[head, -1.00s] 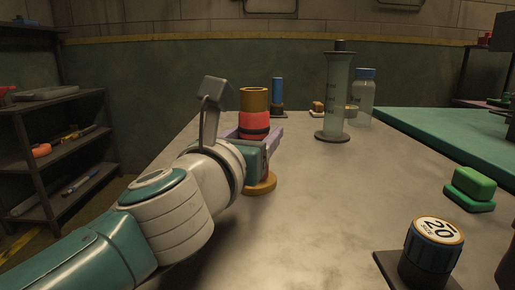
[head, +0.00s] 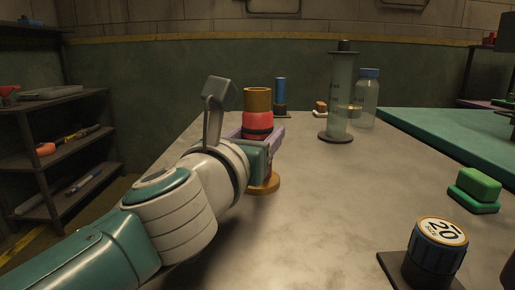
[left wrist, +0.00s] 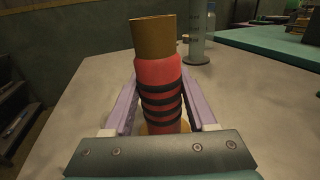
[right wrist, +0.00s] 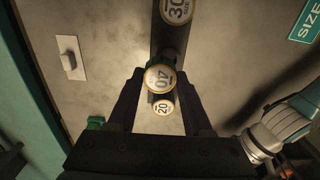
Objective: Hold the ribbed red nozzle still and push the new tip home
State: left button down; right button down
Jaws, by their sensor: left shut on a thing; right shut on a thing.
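The ribbed red nozzle (left wrist: 160,90) has black rings and a brown top end (left wrist: 154,35). It stands upright. In the head view (head: 257,122) it rises above a round orange base (head: 265,184). My left gripper (head: 262,143) is shut around it, with a pale purple finger on each side in the left wrist view. In the right wrist view a tip with a round cap marked 40 (right wrist: 159,77) sits between the dark fingers of my right gripper (right wrist: 160,82), which is shut on it. The tip's body is mostly hidden. The right gripper is outside the head view.
A tip marked 20 (head: 436,247) stands on a dark plate at the front right. One marked 30 (right wrist: 176,9) shows in the right wrist view. A green block (head: 476,185), clear cylinder (head: 340,95) and bottle (head: 367,100) stand farther off. The table's middle is clear.

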pick_arm(q)
jog(key=shift+c, duration=0.6)
grip_release()
jog(key=shift+a, duration=0.1)
